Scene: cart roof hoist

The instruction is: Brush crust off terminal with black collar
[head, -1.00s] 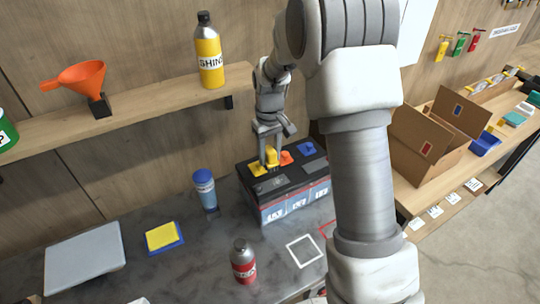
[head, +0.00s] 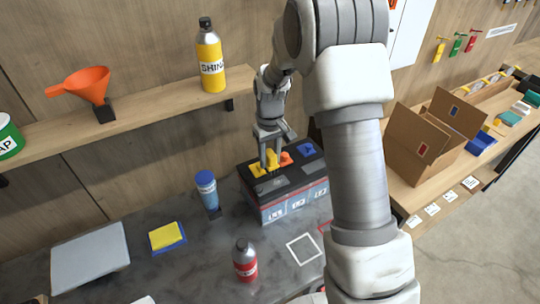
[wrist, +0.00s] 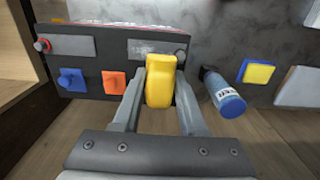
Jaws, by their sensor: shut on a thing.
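The battery (head: 290,208) has a black top and stands on the grey bench near the wall. My gripper (head: 270,158) is over its top, shut on a yellow piece (wrist: 160,82) that stands upright between the fingers. I cannot tell whether this piece is separate from the flat yellow patch (head: 257,170) beneath it. Crust cannot be made out.
An orange knob (wrist: 113,82) and a blue knob (wrist: 72,80) sit on the battery left of my fingers. A blue-capped bottle (wrist: 225,98) stands close on the right. A red bottle (head: 245,262) is in front. The shelf (head: 140,110) overhangs behind.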

